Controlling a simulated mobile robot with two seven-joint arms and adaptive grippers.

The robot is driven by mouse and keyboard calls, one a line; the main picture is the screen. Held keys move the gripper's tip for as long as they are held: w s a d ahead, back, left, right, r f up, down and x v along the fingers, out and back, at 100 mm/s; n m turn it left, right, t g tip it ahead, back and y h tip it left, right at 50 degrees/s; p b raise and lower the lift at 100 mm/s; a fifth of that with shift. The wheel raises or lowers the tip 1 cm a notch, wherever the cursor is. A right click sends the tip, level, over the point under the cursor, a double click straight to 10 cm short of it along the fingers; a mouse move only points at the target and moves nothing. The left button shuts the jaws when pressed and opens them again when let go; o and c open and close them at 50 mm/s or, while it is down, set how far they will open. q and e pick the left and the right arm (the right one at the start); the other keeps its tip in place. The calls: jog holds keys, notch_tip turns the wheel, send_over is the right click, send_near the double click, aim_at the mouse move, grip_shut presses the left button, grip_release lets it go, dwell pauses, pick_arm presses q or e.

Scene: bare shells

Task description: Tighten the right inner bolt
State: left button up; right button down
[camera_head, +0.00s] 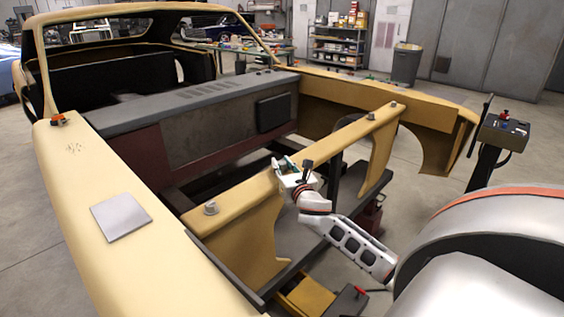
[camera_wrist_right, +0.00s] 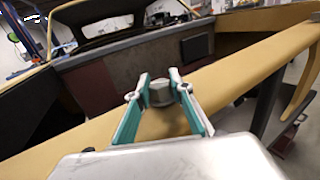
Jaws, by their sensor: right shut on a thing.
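My right gripper (camera_head: 284,166) is at the middle of the tan crossbar (camera_head: 335,141) at the front of the car shell. In the wrist view, its two teal-edged fingers are closed on the sides of a grey bolt (camera_wrist_right: 161,92) standing on the crossbar. In the head view the gripper hides this bolt. Another grey bolt (camera_head: 210,208) stands at the crossbar's near left end. Two more show toward its far right end, one (camera_head: 371,116) and a second (camera_head: 394,103). My left gripper is not in view.
The tan left fender (camera_head: 82,190) carries a flat grey plate (camera_head: 121,215) and an orange-topped item (camera_head: 58,119). A control box (camera_head: 503,132) on a stand is at the right. The engine bay behind the crossbar is mostly empty.

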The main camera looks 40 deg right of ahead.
jog(key=shift+r+m+g+h, duration=0.15)
jog(key=shift+m+g+h, duration=0.65)
jog(key=shift+m+h, duration=0.5)
jog(key=shift+d+r+h, duration=0.1)
jog(key=shift+h, duration=0.2)
jog(key=c, duration=1.7)
grip_release()
jog(key=shift+s+a+f, duration=0.15)
jog(key=shift+a+f, duration=0.05)
jog(key=v, duration=1.1)
jog(key=shift+s+a+r, duration=0.1)
jog(key=shift+s+a, duration=0.05)
jog(key=shift+s, duration=0.1)
